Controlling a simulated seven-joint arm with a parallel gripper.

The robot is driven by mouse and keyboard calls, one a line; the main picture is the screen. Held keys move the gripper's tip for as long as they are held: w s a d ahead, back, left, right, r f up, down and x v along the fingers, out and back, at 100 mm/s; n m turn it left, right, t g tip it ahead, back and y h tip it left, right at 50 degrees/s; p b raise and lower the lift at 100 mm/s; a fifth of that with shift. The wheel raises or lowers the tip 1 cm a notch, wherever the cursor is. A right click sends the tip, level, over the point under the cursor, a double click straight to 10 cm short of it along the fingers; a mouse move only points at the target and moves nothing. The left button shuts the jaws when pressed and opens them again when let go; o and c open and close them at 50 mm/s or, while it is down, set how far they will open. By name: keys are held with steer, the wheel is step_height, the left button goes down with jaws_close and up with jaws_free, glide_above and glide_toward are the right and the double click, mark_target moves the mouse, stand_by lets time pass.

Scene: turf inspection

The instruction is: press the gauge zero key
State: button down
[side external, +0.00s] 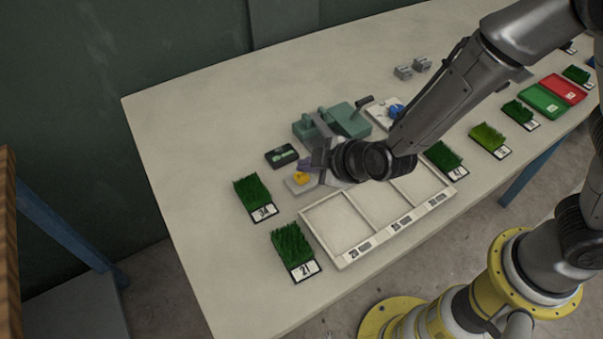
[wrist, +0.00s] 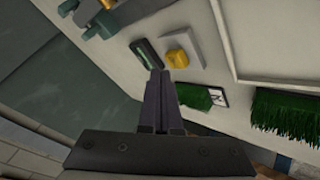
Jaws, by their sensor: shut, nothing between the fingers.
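A yellow key (side external: 301,178) sits on a small pale grey block on the table. It also shows in the wrist view (wrist: 177,58), just beyond and right of my fingertips. A small dark gauge box with a pale green display (side external: 282,156) lies beside it; in the wrist view the box (wrist: 146,52) is left of the key. My gripper (side external: 304,167) is shut and empty, low over the table close to the key. In the wrist view its fingertips (wrist: 159,73) appear near the gap between key and gauge box. I cannot tell whether they touch anything.
A white three-compartment tray (side external: 328,254) lies in front of the key. Turf samples with number labels stand left of it (side external: 253,193) and along the right. A green device (side external: 346,120) stands behind. Red (side external: 561,89) and green trays are far right. The table's left end is clear.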

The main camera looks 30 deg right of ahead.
mark_target(307, 178)
steer(key=shift+f, duration=0.2)
steer(key=shift+f, duration=0.25)
steer(key=shift+f, duration=0.55)
stand_by(1.1)
steer(key=shift+r, duration=0.95)
steer(key=shift+r, duration=2.55)
